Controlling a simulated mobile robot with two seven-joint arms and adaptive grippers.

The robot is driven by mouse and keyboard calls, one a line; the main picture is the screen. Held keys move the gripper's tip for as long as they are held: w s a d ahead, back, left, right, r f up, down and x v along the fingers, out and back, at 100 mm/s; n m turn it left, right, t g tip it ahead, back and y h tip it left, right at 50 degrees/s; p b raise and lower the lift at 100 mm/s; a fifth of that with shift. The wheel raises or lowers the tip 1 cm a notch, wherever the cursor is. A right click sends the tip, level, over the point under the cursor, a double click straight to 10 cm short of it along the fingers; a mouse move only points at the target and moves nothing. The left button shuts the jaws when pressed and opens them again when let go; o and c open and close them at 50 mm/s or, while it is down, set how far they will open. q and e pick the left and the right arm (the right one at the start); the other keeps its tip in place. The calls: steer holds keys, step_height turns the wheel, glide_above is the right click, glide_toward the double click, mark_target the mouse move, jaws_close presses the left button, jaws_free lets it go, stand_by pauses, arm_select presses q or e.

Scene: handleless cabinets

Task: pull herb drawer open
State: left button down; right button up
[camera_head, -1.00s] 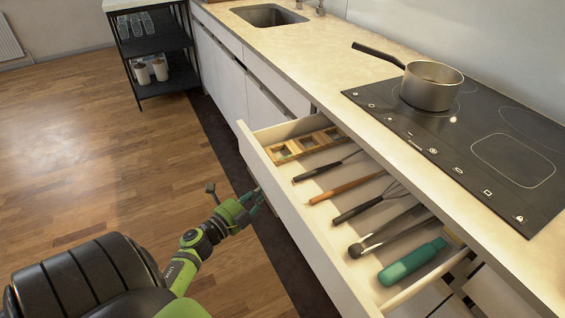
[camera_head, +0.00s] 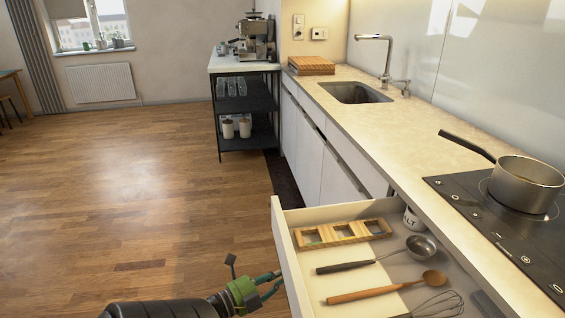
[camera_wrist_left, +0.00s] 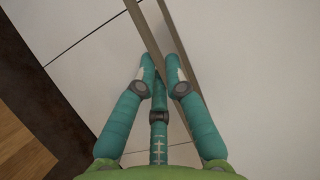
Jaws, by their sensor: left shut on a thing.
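The open drawer (camera_head: 289,258) has a pale front and stands well out from under the counter. Inside are a wooden rack (camera_head: 342,233), a ladle (camera_head: 380,255), a wooden spoon (camera_head: 390,287), a whisk (camera_head: 437,304) and a partly hidden white jar marked SALT (camera_head: 412,221). My left gripper (camera_head: 273,284) is at the outer side of the drawer front. In the left wrist view its teal fingers (camera_wrist_left: 160,78) close around a thin brownish edge strip (camera_wrist_left: 146,38) of the pale front. The exact contact is partly hidden by the fingers. My right gripper is not in view.
The counter (camera_head: 400,140) holds a sink (camera_head: 355,92) and a hob (camera_head: 490,222) with a pot (camera_head: 524,183). A black shelf unit (camera_head: 248,103) stands beyond the cabinets. The wooden floor (camera_head: 140,200) to the left is clear.

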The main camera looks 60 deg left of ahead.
arm_select(q)
steer(key=c, duration=1.6)
jaws_free()
steer(key=shift+s, duration=0.1)
steer(key=s, duration=1.2)
steer(key=shift+w, duration=0.1)
